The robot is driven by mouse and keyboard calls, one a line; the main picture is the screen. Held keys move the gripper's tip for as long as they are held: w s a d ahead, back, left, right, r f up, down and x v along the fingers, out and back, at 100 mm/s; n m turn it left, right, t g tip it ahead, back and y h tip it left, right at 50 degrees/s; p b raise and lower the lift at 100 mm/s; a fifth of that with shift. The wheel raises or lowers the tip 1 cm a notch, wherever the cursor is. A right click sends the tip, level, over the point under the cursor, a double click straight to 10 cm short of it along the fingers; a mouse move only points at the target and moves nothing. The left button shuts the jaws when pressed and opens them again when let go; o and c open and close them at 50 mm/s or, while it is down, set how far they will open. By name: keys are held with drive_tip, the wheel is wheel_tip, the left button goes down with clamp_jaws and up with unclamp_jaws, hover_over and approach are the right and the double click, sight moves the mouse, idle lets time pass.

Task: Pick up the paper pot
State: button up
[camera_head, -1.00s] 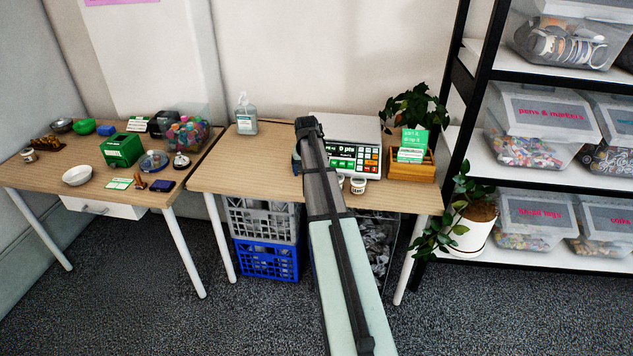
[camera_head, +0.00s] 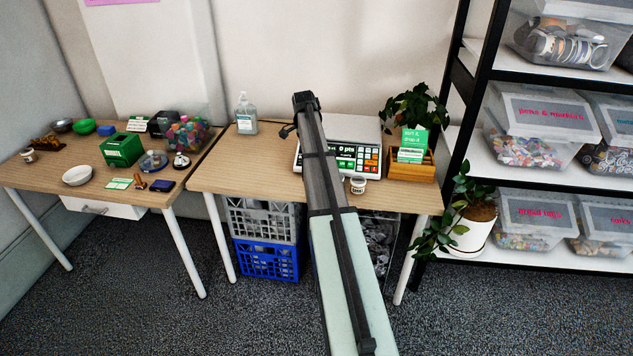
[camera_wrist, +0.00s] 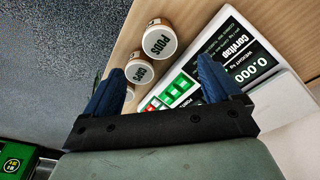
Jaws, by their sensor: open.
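Small paper pots with white lids stand near the front edge of the right table. In the wrist view one pot (camera_wrist: 160,40) is labelled "PODS", another pot (camera_wrist: 141,70) is labelled "CAPS", and a third is mostly hidden beside it. One labelled pot (camera_head: 358,185) shows in the head view just right of my arm; the others are hidden behind the arm there. My gripper (camera_wrist: 160,88) is open, with blue fingers spread and nothing between them. It is above the table near the scale, apart from the pots.
A counting scale (camera_head: 352,158) with green and orange keys stands beside the pots. A wooden card box (camera_head: 412,165), a plant (camera_head: 412,108) and a sanitizer bottle (camera_head: 246,115) are on the same table (camera_head: 232,180). The table's left part is clear. Shelving (camera_head: 476,75) stands at right.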

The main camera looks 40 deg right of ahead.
drive_tip(key=f, duration=0.4)
drive_tip(key=d+f, duration=0.1)
drive_tip(key=f, duration=0.3)
drive_tip(key=d+f, duration=0.1)
drive_tip(key=f, duration=0.3)
drive_tip(key=shift+f, duration=0.3)
drive_tip(key=shift+c, duration=0.2)
drive_tip(key=c, duration=1.1)
drive_tip(key=shift+r, duration=0.1)
